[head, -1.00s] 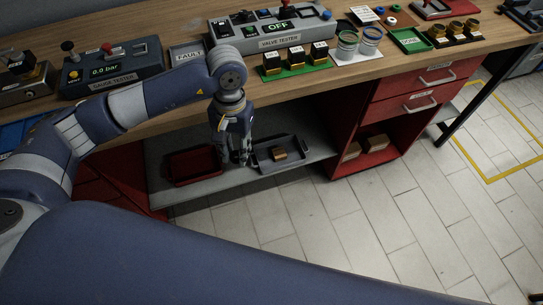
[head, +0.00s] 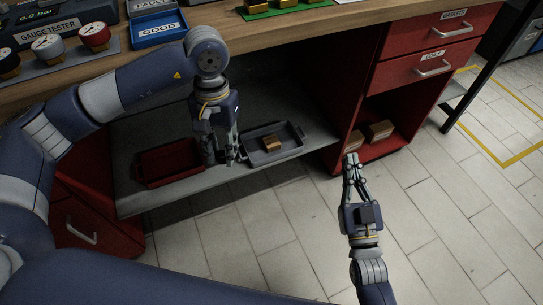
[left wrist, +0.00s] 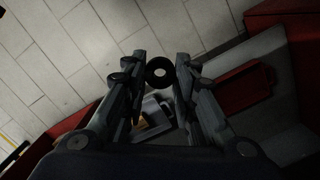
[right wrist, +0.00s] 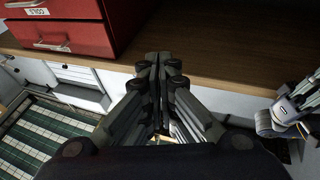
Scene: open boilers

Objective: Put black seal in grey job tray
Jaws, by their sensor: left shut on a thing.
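The black seal (left wrist: 159,84) is a ring held between the fingertips of my left gripper in the left wrist view. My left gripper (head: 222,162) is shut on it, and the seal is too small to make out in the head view. The grey job tray (head: 290,139) lies on the low shelf, just right of my left gripper's fingertips, with a brass block (head: 272,144) inside. In the left wrist view the tray (left wrist: 151,108) is partly hidden by the fingers. My right gripper (head: 352,162) is shut and empty in front of the red cabinet.
A red tray (head: 170,165) sits on the grey shelf (head: 235,183) left of my left gripper. The wooden workbench top (head: 300,32) hangs above the shelf. The red drawer cabinet (head: 350,95) closes off the right side. Tan blocks (head: 381,130) lie in its open bottom compartment.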

